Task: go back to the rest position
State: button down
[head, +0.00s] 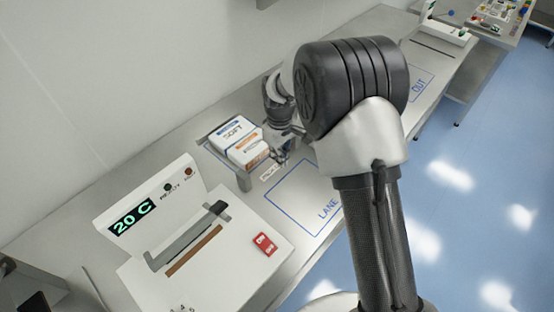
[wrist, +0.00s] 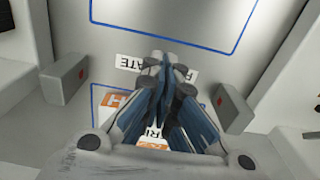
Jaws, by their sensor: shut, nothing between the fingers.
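My gripper (head: 281,158) is low over the bench, just right of two white boxes. In the wrist view its fingers (wrist: 163,62) meet at the tips with nothing between them. The rear box (head: 231,131) has a blue label and the front box (head: 247,152) an orange one; they stand side by side. In the wrist view, orange and white printing shows below and behind the fingers, mostly hidden by them. I cannot tell whether the gripper touches a box. My arm bends high over the bench.
A white sealer-like machine (head: 190,240) with a "20 C" display and a red switch (head: 264,244) stands at the front left. The blue-outlined lane area (head: 305,197) is bare. A wall runs behind the bench.

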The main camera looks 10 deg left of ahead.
notch_tip(320, 180, up, 7)
jog(key=p, duration=0.1)
jog(key=shift+w+a, duration=0.3)
jog(key=shift+a, duration=0.15)
jog(key=s+d+r+m+t, duration=0.1)
jog(key=s+d+r+m, duration=0.2)
jog(key=s+d+r, duration=0.45)
jog(key=s+d+r+m+t, duration=0.15)
jog(key=s+d+r, duration=0.3)
jog(key=r, duration=0.55)
jog(key=s+d+m+t, duration=0.1)
jog(key=s+d+m, duration=0.2)
jog(key=s, duration=0.5)
jog(key=s+d+m+t, duration=0.1)
jog(key=s+d+m, duration=0.2)
jog(key=s, duration=0.6)
jog(key=shift+d+r+b, duration=0.25)
jog(key=shift+d+b, duration=0.1)
jog(key=shift+d, duration=0.45)
jog(key=shift+s, duration=0.1)
